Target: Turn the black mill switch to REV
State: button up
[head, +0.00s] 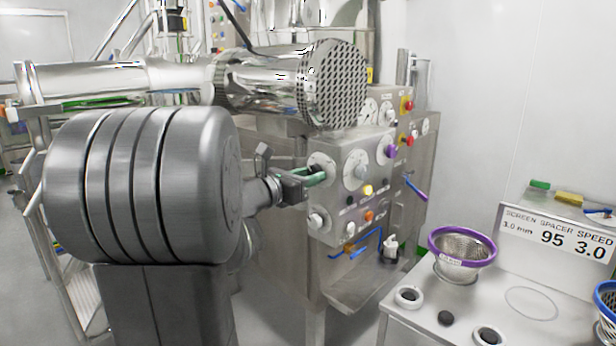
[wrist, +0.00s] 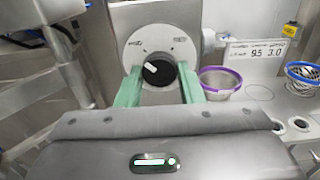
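The black mill switch (wrist: 158,72) is a round knob with a white pointer mark, on a round pale dial plate (wrist: 160,38) with small labels at upper left and upper right, too blurred to read. The pointer mark lies slanted; I cannot tell which label it matches. My gripper (wrist: 160,80) has its green fingers on either side of the knob, with small gaps seeming to show. In the head view, my gripper (head: 316,177) reaches the dial plate (head: 322,162) at the left of the control panel; its fingers mostly hide the switch there.
The steel control panel (head: 340,222) carries several other knobs and buttons, including a white dial (head: 356,170) and a yellow button (head: 368,190) close to my gripper. A steel drum (head: 335,85) juts out above. A purple-rimmed sieve (head: 462,250) stands on a side table at right.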

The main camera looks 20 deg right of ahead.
jog(key=shift+c, duration=0.7)
jog(key=shift+f+m+b, duration=0.2)
jog(key=shift+m+b, duration=0.1)
jog(key=shift+b, duration=0.5)
jog(key=m+b, duration=1.7)
jog(key=b, duration=0.5)
jog(key=shift+w+r, duration=0.1)
jog(key=shift+r, duration=0.05)
jog(key=shift+r+m+b, duration=0.1)
jog(key=shift+m+b, duration=0.2)
